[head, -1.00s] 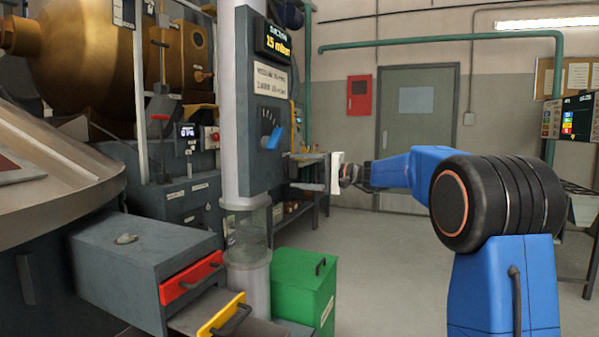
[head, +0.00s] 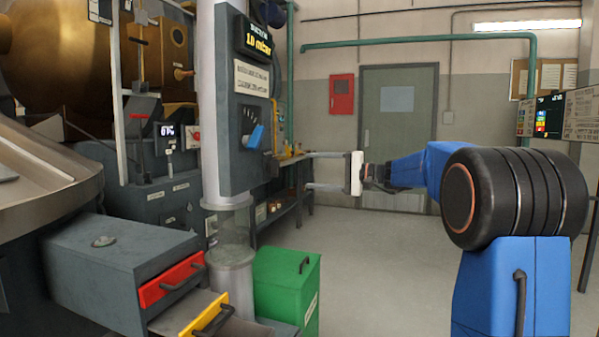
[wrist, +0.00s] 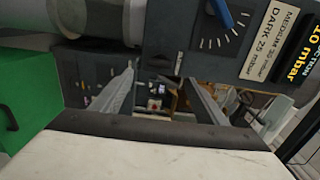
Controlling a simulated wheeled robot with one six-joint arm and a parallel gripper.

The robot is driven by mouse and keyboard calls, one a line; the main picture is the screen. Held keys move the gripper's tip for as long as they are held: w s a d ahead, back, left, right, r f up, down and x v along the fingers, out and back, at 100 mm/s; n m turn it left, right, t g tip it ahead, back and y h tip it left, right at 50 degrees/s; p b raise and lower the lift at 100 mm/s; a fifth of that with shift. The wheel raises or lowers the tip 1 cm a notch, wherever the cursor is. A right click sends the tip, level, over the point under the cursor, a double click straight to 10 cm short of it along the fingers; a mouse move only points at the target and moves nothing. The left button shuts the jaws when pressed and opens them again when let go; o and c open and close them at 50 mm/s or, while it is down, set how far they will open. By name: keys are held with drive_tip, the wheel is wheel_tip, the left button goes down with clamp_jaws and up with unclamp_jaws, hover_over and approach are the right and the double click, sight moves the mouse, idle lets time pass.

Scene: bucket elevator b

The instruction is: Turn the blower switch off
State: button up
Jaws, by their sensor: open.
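A grey panel (head: 234,165) on the pale column carries a dial scale and a blue knob (head: 256,137). The knob also shows at the top of the wrist view (wrist: 222,14), upside down. A suction display (head: 258,43) above it reads 10 mbar. My gripper (head: 308,171) is open and empty, to the right of the panel and lower than the knob, clear of it. In the wrist view its two fingers (wrist: 160,76) are spread with nothing between them. I see no label that clearly names a blower switch.
A grey box with a red-handled drawer (head: 172,278) and a yellow-handled tray (head: 205,314) sits front left. A control cabinet (head: 170,190) with a small display and red button is behind. Floor to the right is open.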

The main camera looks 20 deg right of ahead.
drive_tip(key=shift+v, duration=2.7)
drive_tip(key=s+a+f+n+g+h, duration=0.1)
drive_tip(key=s+a+f+g+h, duration=0.1)
drive_tip(key=s+a+f, duration=0.5)
drive_tip(key=s+a+f+n+g+h, duration=0.15)
drive_tip(key=s+f, duration=0.25)
drive_tip(key=s, duration=0.5)
drive_tip(key=s+a+f+g+h, duration=0.2)
drive_tip(key=s+a+f+h, duration=0.1)
drive_tip(key=s+a+f, duration=0.4)
drive_tip(key=s+d+f+n+h, duration=0.2)
drive_tip(key=s+d+f+h, duration=0.2)
drive_tip(key=s+f, duration=0.4)
drive_tip(key=s+d+f+n+h, duration=0.2)
drive_tip(key=s+d+f+h, duration=0.2)
drive_tip(key=s+f, duration=0.4)
drive_tip(key=s, duration=0.7)
drive_tip(key=shift+d, duration=0.2)
drive_tip(key=shift+n, duration=0.25)
drive_tip(key=shift+c, duration=0.7)
